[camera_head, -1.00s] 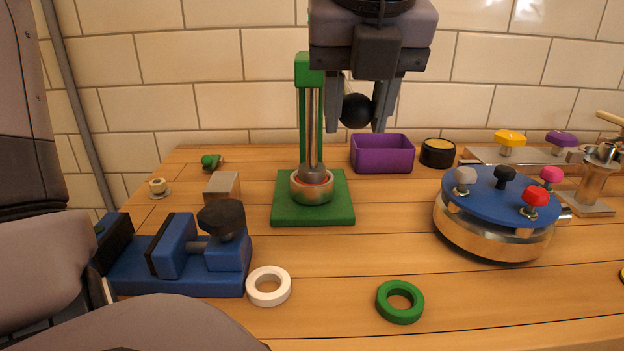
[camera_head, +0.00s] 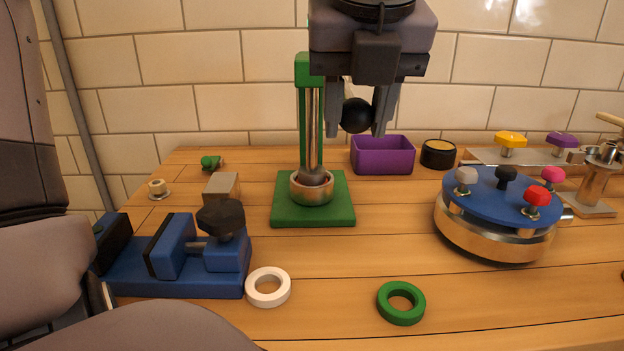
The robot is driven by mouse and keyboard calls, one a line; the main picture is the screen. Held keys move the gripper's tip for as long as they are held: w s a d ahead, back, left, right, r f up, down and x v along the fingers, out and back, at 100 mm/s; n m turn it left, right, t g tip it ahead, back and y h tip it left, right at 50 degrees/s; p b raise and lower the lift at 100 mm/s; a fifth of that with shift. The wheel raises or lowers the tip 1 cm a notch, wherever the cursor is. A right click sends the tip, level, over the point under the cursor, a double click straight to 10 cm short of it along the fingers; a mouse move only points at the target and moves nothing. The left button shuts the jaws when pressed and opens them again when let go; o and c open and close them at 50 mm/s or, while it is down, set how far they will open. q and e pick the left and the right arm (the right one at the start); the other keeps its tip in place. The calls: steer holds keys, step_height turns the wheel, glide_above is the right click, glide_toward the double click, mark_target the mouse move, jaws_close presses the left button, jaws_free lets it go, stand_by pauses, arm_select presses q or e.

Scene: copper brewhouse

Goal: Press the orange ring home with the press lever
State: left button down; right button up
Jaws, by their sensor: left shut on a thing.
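The green press (camera_head: 309,72) stands upright on its green base plate (camera_head: 285,213). Its metal ram (camera_head: 312,170) is down inside a round metal cup (camera_head: 311,195) on the base. The orange ring cannot be made out now; the cup wall and the ram hide the inside. The black ball knob (camera_head: 357,114) of the press lever is to the right of the column. My left gripper (camera_head: 356,128), pointing down from above, is shut on the knob, with one finger on each side. The lever's rod is mostly hidden behind the gripper. My right gripper is not in view.
A blue vise (camera_head: 180,262) stands front left, with a white ring (camera_head: 268,287) and a green ring (camera_head: 401,303) before the press. A purple bin (camera_head: 382,155) is behind right. A blue-topped turntable with knobs (camera_head: 500,212) stands right. The wood between press and turntable is clear.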

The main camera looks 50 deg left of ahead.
arm_select(q)
steer(key=shift+s+f+b, duration=0.1)
steer(key=shift+f+b, duration=0.5)
steer(key=shift+f, duration=0.35)
stand_by(0.5)
steer(key=shift+r, duration=0.1)
